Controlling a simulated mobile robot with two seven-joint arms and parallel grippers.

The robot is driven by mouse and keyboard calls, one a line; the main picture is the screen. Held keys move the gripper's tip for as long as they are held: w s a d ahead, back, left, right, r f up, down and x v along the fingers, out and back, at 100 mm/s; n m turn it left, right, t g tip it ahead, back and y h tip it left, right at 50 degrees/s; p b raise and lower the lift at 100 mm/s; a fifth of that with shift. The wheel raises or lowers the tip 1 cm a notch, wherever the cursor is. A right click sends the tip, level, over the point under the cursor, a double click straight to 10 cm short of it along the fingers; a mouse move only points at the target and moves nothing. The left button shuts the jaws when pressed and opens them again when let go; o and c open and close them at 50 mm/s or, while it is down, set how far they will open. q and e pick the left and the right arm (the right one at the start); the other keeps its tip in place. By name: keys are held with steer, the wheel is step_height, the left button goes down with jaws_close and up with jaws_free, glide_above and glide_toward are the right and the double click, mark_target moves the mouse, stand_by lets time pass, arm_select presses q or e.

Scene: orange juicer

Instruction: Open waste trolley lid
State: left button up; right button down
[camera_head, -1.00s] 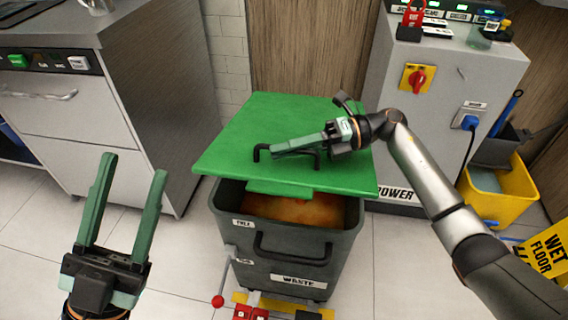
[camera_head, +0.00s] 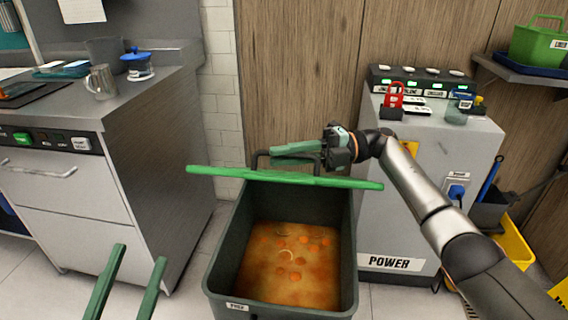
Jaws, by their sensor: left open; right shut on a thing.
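The waste trolley (camera_head: 228,262) is a dark grey bin in the middle of the head view. Its inside shows, with orange liquid and orange pieces (camera_head: 290,270) in it. The green lid (camera_head: 230,174) is raised above the bin's far part and is seen almost edge-on. My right gripper (camera_head: 290,153) is shut on the lid's black handle (camera_head: 262,156), just above the lid's visible edge. My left gripper (camera_head: 137,257) is open and empty at the lower left, apart from the trolley; its lower part is out of frame.
A steel counter (camera_head: 150,130) with a jug (camera_head: 101,82) stands at the left. The grey power cabinet (camera_head: 420,170) stands close at the right. A wood-panelled wall (camera_head: 295,80) is behind the trolley. Tiled floor (camera_head: 195,265) lies between counter and trolley.

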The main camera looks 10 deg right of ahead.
stand_by(0.3)
steer(key=c, duration=1.2)
jaws_free()
steer(key=shift+o, duration=0.2)
steer(key=shift+d, duration=0.1)
steer(key=d, duration=0.6)
steer(key=shift+w+d, duration=0.15)
steer(key=shift+w, duration=0.25)
arm_select(q)
steer(key=s+r+m+h+b, duration=0.1)
steer(key=s+r+m+h, duration=0.3)
steer(key=h, duration=0.1)
arm_select(e)
steer(key=d, duration=0.3)
steer(key=shift+w+d+f, duration=0.1)
steer(key=shift+d+f, duration=0.05)
steer(key=b, duration=0.2)
steer(key=d+b, duration=0.1)
steer(key=b, duration=0.2)
steer(key=shift+w+d+f, duration=0.15)
steer(key=shift+d+f, duration=0.1)
arm_select(q)
step_height(320, 180, down, 7)
steer(key=d+n+b, duration=0.1)
steer(key=n+b, duration=0.1)
steer(key=shift+w, duration=0.35)
arm_select(e)
steer(key=shift+d+r, duration=0.25)
steer(key=shift+d, duration=0.1)
